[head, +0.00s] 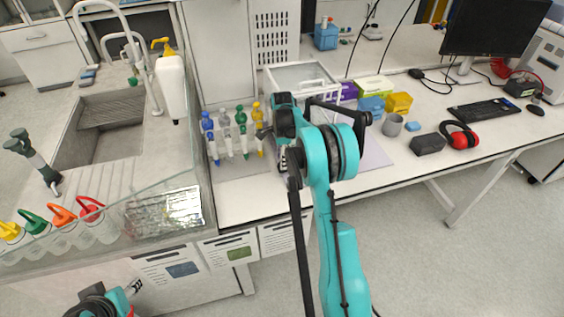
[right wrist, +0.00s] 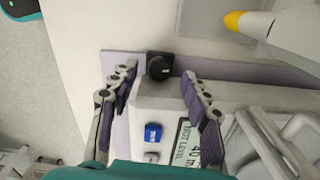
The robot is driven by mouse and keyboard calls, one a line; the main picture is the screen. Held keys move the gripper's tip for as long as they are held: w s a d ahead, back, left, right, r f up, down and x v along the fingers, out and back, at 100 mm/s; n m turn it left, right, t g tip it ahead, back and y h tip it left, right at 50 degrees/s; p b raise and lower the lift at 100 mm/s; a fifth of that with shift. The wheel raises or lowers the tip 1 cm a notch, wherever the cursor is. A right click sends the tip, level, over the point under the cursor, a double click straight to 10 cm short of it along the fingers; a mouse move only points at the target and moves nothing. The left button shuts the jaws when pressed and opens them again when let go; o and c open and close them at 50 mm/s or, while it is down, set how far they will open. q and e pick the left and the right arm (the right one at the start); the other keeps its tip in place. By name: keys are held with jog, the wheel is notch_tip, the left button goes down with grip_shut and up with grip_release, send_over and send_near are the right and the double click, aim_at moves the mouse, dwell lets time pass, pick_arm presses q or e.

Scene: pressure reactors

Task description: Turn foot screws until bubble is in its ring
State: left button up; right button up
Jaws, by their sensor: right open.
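In the right wrist view a black round knob (right wrist: 160,66), which looks like a foot screw, sits at the corner of a pale instrument (right wrist: 160,92). The display (right wrist: 205,148) on the instrument reads "NOT LEVEL" and "40 m", partly covered by a finger. My right gripper (right wrist: 158,72) is open, its fingers on either side of the knob with gaps to it. My left gripper (head: 134,287) is barely in view at bottom left.
Several pipettes (head: 241,130) stand left of my right arm. A grey mug (head: 392,125), black box (head: 427,144) and red ear defenders (head: 460,136) lie to the right. A sink (head: 100,125) and capped tubes (head: 62,225) are at left. The front bench edge is clear on the right.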

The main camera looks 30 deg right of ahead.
jog(key=shift+f, duration=0.95)
grip_shut()
jog(key=shift+n, duration=1.5)
grip_release()
jog(key=shift+r, duration=0.1)
notch_tip(320, 180, up, 12)
